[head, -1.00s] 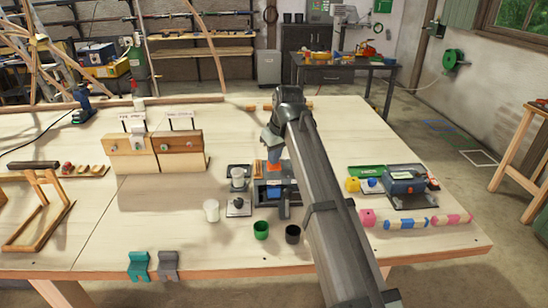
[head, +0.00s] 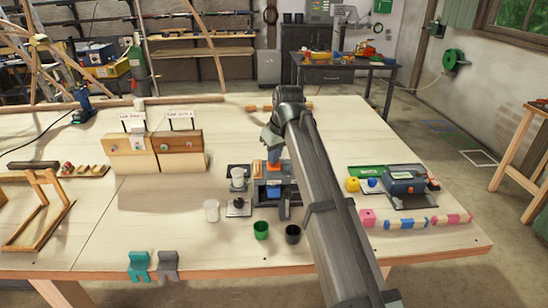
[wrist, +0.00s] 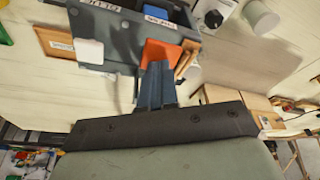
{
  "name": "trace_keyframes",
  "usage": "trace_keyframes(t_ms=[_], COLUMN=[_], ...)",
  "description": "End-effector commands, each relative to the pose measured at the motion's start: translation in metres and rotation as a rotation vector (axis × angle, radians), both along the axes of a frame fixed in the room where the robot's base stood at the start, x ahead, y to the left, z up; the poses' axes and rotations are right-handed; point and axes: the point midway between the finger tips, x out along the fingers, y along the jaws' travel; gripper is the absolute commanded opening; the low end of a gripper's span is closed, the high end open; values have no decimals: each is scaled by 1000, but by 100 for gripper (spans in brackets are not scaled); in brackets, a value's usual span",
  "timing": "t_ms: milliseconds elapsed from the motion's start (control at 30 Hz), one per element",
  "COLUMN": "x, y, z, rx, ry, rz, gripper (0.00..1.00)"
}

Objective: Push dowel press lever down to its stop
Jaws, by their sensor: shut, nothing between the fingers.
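The dark grey press unit (head: 271,194) stands near the middle of the bench, left of my arm. An orange lever paddle (head: 274,166) shows at its back, and it also shows in the wrist view (wrist: 163,50). My gripper (head: 274,156) is shut and empty, pointing down at this paddle. In the wrist view its dark blue fingertips (wrist: 156,68) overlap the paddle's lower edge; I cannot tell whether they press on it. A white pad (wrist: 89,52) shows beside it on the unit. White labels on the unit are upside down and hard to read.
A green cup (head: 261,230) and a dark cup (head: 292,234) stand in front of the unit. A white cup (head: 212,211) stands left. A grey device (head: 404,184) and coloured blocks lie right. Wooden boxes (head: 153,154) stand at the back left.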

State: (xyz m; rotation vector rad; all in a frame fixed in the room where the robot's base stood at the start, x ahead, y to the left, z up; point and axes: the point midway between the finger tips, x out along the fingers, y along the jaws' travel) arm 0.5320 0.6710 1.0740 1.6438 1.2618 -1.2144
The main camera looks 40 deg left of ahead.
Motion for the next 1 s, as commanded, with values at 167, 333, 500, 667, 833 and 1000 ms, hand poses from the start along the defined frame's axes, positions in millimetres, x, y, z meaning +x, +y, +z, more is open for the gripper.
trace_keyframes(t_ms=[167, 333, 500, 667, 833, 1000], x=[0, 1, 1, 1, 1, 1], y=[1, 1, 1, 1, 1, 1], z=[13, 24, 35, 46, 56, 68], rx=[1, 2, 2, 2, 2, 2], ry=[-1, -1, -1, -1, -1, -1], rz=[0, 0, 0, 0, 0, 0], gripper=[0, 0, 0, 0, 0, 0])
